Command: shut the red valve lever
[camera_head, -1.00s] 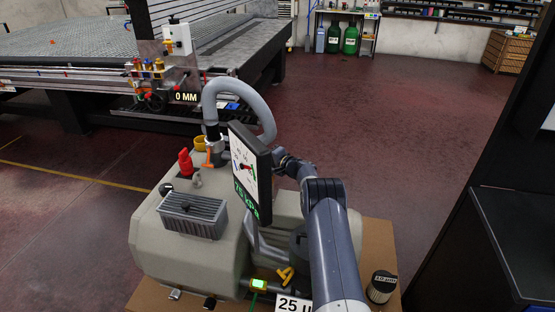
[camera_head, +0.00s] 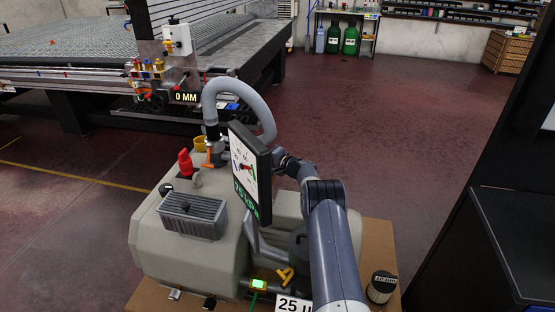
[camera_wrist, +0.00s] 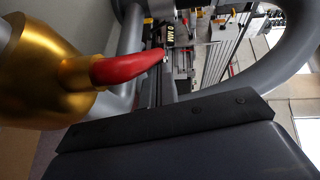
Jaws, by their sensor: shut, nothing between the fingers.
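The red lever (camera_wrist: 125,67) shows close up in the wrist view, joined to a brass-coloured valve body (camera_wrist: 45,75) at the left. A gap shows between the lever and the dark screwed edge of my gripper (camera_wrist: 165,121) across the lower part. My gripper is shut and holds nothing. In the head view, the end of my arm (camera_head: 284,163) reaches behind the gauge panel (camera_head: 250,172), and its fingertips are hidden there. I cannot tell for certain where this lever shows in the head view.
A grey hose (camera_head: 248,90) arches above the grey pump unit (camera_head: 155,238). A red upright part (camera_head: 185,162) and an orange handle (camera_head: 209,156) stand on top of it. The grid table (camera_head: 70,45) is behind at the left. Open floor (camera_head: 380,120) lies beyond my arm.

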